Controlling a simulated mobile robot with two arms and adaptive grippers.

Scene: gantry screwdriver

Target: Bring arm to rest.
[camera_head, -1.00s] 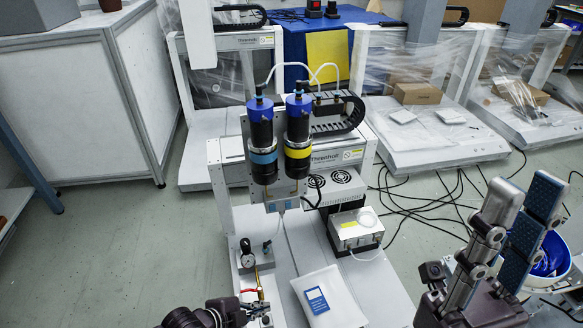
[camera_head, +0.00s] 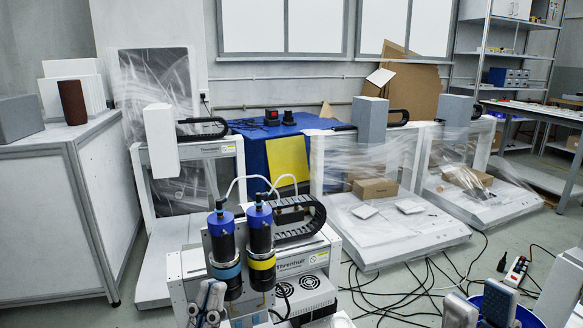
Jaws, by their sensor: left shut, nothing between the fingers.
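My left gripper (camera_head: 207,296) shows at the bottom edge, left of centre, with its grey fingertips pointing up in front of the gantry screwdriver machine. It is shut and empty. My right gripper (camera_head: 481,308) shows at the bottom right, with its two pale pads upright and apart. It is open, and I see nothing between the pads. The lower parts of both grippers are cut off by the picture edge. The gantry machine (camera_head: 299,262) stands at the bottom centre, with two blue-capped black cylinders (camera_head: 261,240) on its front.
A blue tub (camera_head: 527,318) is partly hidden behind my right gripper. Plastic-wrapped machines (camera_head: 408,238) stand behind on the right. Black cables (camera_head: 420,285) lie on the floor. A white cabinet (camera_head: 50,230) is at the left. Bare floor (camera_head: 130,318) shows between it and the gantry.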

